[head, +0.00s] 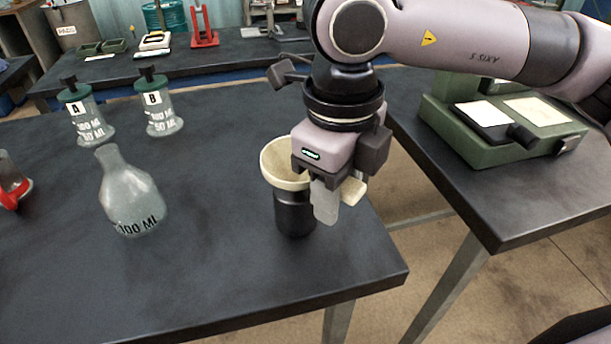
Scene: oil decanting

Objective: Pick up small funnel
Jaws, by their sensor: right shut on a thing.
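The small funnel (272,165) is cream-coloured with a wide round mouth. It sits at the top of a black bottle-like holder (293,212) near the right end of the dark table. My right gripper (330,196) points down at the right side of the funnel and is shut on it. A pale tab beside the fingers shows on the right. The fingers and gripper body hide the funnel's right rim and the exact contact. I cannot tell whether the funnel still rests in the holder. My left gripper is not in view.
A clear 100 ML flask (131,200) and two green-capped bottles, A (84,112) and B (158,105), stand to the left. A red-handled item (14,192) is at the left edge. A green case (500,130) sits on the right table. The front middle is clear.

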